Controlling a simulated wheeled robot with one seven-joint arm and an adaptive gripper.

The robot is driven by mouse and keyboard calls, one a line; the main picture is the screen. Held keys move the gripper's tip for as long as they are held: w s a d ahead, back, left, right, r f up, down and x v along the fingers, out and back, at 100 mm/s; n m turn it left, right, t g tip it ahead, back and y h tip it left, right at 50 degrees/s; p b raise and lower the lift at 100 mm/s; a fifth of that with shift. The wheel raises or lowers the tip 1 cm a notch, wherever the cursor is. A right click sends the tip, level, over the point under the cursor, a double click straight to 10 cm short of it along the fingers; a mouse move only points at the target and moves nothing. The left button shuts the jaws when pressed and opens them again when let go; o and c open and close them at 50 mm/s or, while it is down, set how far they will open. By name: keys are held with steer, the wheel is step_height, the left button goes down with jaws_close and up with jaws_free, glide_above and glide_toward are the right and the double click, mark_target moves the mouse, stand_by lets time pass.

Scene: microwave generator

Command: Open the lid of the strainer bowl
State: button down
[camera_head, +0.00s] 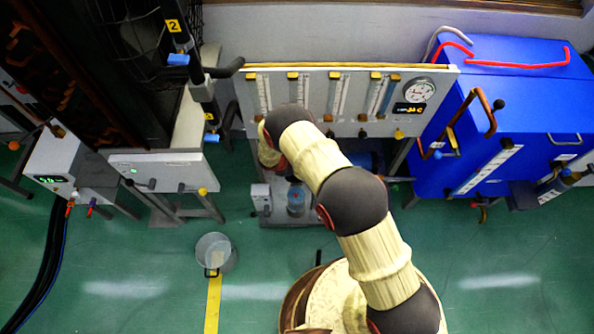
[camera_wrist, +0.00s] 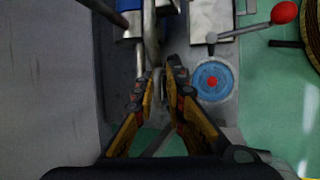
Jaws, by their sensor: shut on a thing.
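In the wrist view my gripper (camera_wrist: 160,78) has its two yellow-and-black fingers close together around a slim grey metal part (camera_wrist: 151,45), which runs up between the fingertips. I cannot tell whether this part belongs to the strainer bowl lid. A round blue disc (camera_wrist: 211,80) with a red centre lies to the right of the fingers, apart from them. In the head view a blue clear cylinder (camera_head: 296,201) stands on the low stand under the gauge panel. I cannot tell which of these is the strainer bowl. My arm hides my gripper in the head view.
A grey lever with a red ball knob (camera_wrist: 285,12) reaches over beside the disc. The gauge panel (camera_head: 345,125) stands above the work area, and a blue cabinet (camera_head: 520,110) is at right. A clear bucket (camera_head: 231,262) stands on the green floor at left.

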steer(key=shift+d+f, duration=0.1)
steer(key=c, duration=2)
jaws_free()
steer(key=v, duration=1.2)
